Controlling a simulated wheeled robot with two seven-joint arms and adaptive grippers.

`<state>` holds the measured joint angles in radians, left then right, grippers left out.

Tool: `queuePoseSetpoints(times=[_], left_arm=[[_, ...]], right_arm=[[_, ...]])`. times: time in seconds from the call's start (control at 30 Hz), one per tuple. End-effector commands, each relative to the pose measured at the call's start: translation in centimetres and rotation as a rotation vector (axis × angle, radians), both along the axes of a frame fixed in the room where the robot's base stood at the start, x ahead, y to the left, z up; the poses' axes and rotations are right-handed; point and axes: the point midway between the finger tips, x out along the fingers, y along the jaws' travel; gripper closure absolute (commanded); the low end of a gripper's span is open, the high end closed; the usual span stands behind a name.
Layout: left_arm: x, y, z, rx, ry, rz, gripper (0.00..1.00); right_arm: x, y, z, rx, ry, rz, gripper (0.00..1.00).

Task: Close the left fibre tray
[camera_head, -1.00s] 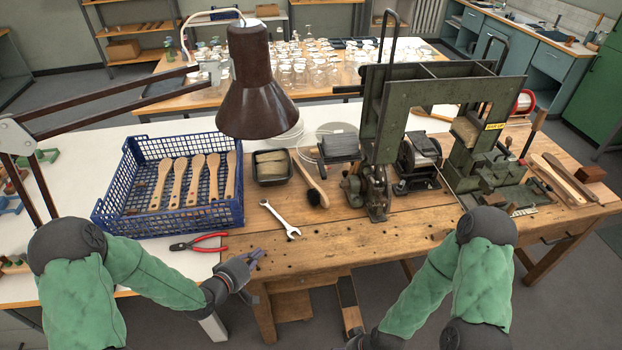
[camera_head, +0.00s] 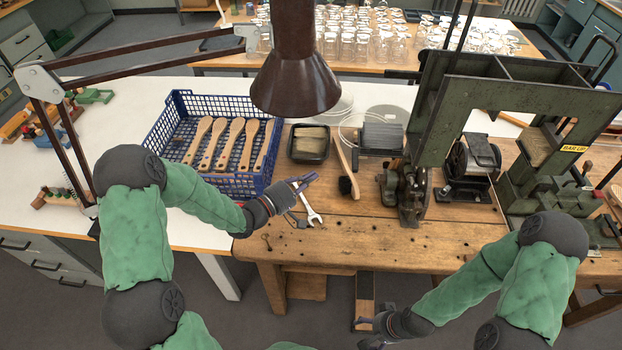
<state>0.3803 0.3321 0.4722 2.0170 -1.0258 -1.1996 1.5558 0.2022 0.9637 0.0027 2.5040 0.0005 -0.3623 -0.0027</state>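A small black open-topped tray (camera_head: 309,157) with a tan fibre-like bundle in it sits on the bench right of the blue crate. It is the only tray with fibre I can make out, and I cannot tell whether it is the left fibre tray. My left gripper (camera_head: 304,200) is over the bench in front of this tray, apart from it, with its fingers spread and nothing between them that I can see held. My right gripper (camera_head: 368,331) is low in front of the bench, small and partly blurred, so its finger opening is unclear.
A blue crate (camera_head: 228,184) holds wooden handles. A wrench (camera_head: 311,209) lies by my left gripper, and a brush (camera_head: 346,179) lies right of the black tray. The brown lamp (camera_head: 296,85) hangs above. Green machines (camera_head: 410,190) fill the right.

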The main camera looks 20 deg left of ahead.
Motion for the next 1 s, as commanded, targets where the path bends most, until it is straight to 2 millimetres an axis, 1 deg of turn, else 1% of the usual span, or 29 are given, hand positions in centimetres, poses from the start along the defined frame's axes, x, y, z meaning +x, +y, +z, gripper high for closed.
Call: queuePoseSetpoints(times=[0.03,0.33,0.5,0.63,0.77,1.0], left_arm=[[0.9,-0.8,-0.1,0.000,-0.002,-0.004,1.00],[5.4,-3.8,-0.1,0.000,-0.002,-0.003,1.00],[5.8,-6.2,-0.1,0.001,-0.001,-0.003,1.00],[6.0,-7.2,-0.1,0.000,0.000,-0.001,1.00],[6.1,-7.6,0.0,0.000,0.000,0.000,1.00],[6.1,-7.6,0.0,0.000,0.000,0.001,1.00]], right_arm=[[0.0,0.0,-0.3,0.000,0.000,0.000,0.18],[0.1,0.0,-1.2,0.000,-0.001,0.000,0.18],[0.1,0.0,-1.6,0.000,-0.001,0.000,0.18],[0.1,0.0,-1.7,0.000,-0.001,0.000,0.18],[0.1,0.0,-1.8,0.000,-0.001,0.000,0.18],[0.1,0.0,-1.7,0.000,-0.001,0.000,0.18]])
